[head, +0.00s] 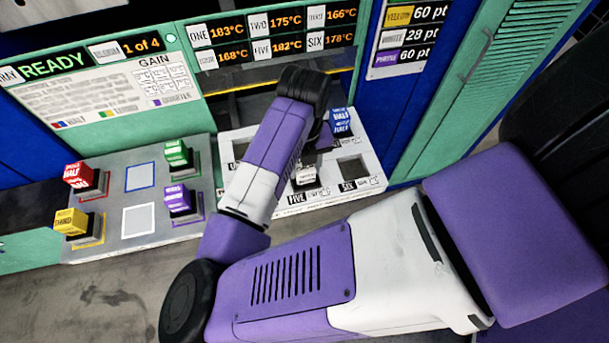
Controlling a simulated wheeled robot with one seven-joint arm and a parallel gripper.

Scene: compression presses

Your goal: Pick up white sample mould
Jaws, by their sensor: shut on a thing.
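The white sample mould (306,177) is a small pale block with a printed label, at the place marked FIVE on the light press panel (290,205). My gripper (308,164) points down from the dark wrist directly over it and is shut on it. The fingers are mostly hidden by my arm and the shadow, so the contact is hard to see. I cannot tell whether the mould is still seated or slightly lifted.
A blue mould (341,122) stands just behind, to the right. An empty square opening (352,169) lies right, marked SIX. The grey tray (110,245) at left holds red (80,178), green (177,153), yellow (72,223) and purple (178,199) moulds; its blue-outlined and white-outlined squares are bare.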

